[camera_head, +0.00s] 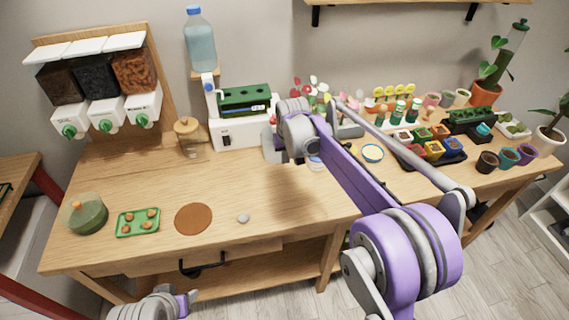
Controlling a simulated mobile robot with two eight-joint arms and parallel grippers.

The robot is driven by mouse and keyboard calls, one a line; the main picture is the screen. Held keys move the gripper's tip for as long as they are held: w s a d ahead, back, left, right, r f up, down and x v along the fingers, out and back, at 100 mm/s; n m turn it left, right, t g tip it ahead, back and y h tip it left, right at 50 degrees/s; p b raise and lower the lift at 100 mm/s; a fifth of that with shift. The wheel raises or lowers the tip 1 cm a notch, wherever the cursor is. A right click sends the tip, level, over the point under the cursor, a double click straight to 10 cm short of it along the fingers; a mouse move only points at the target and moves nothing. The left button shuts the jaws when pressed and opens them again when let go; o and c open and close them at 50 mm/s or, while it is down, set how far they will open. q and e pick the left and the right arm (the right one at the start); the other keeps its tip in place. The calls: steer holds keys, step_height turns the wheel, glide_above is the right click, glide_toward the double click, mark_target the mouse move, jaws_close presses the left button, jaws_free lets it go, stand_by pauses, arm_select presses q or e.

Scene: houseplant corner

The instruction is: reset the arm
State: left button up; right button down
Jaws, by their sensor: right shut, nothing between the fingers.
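My right arm, purple and grey, reaches in from the lower right over the wooden workbench (342,196). My right gripper (273,146) is at the far end of this arm, in front of the white machine, partly hidden by its own wrist. It is shut and empty, above the bench. Of my left arm only a grey and purple part shows at the bottom edge; its gripper is not seen.
Behind stand dispensers (103,113) and a white machine (232,134). Many small pots (434,150) crowd the right.

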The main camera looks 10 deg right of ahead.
steer(key=s+d+r+t, duration=0.1)
steer(key=s+d+r, duration=0.15)
steer(key=s, duration=0.65)
steer(key=s+d+r, duration=0.1)
steer(key=s+r, duration=0.2)
steer(key=s, duration=0.6)
arm_select(q)
steer(key=shift+w, duration=0.25)
arm_select(e)
steer(key=s+d+f, duration=0.1)
steer(key=s+f, duration=0.3)
steer(key=s, duration=0.4)
steer(key=s+f+t, duration=0.1)
steer(key=s+f, duration=0.3)
steer(key=s, duration=0.4)
steer(key=shift+s+d, duration=0.35)
